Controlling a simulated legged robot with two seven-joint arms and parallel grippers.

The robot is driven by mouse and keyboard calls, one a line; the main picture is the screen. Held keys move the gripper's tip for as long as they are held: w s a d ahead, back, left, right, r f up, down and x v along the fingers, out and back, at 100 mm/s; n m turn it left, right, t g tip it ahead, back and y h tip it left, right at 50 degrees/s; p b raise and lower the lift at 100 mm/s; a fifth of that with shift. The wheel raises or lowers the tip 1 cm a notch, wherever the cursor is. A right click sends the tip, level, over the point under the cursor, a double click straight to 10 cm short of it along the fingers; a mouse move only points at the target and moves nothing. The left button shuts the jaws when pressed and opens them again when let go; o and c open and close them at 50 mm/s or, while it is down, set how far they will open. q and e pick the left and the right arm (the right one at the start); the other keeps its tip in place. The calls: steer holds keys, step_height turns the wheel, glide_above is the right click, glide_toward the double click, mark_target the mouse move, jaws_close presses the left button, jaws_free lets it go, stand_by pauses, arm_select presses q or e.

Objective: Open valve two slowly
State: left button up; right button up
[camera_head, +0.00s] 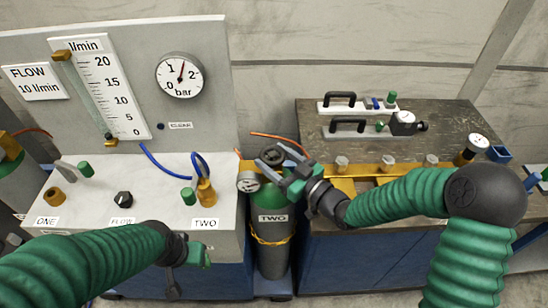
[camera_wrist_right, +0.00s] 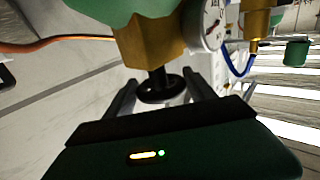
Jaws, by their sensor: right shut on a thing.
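The cylinder labelled TWO (camera_head: 273,258) stands upright between the panel bench and the dark cabinet, with a green shoulder and a small gauge (camera_head: 249,182) at its top. In the right wrist view its brass valve body (camera_wrist_right: 148,45) carries a black handwheel (camera_wrist_right: 160,88) on a short stem. My right gripper (camera_head: 273,158) is at the top of this cylinder, its two fingers on either side of the handwheel and shut on it. In the head view the gripper partly hides the handwheel. My left gripper (camera_head: 190,262) hangs in front of the bench, apart from everything; its jaw gap is unclear.
The bench panel has a flow tube (camera_head: 100,85), a bar gauge (camera_head: 180,75), a FLOW knob (camera_head: 123,198) and a brass fitting (camera_head: 206,192) by another TWO label. The cabinet top (camera_head: 440,125) holds two handled devices and several fittings. An orange hose (camera_head: 280,140) runs behind my right gripper.

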steer(key=shift+w+r, duration=0.1)
steer(key=o, duration=1.4)
steer(key=v, duration=1.7)
steer(key=shift+w+d, duration=0.1)
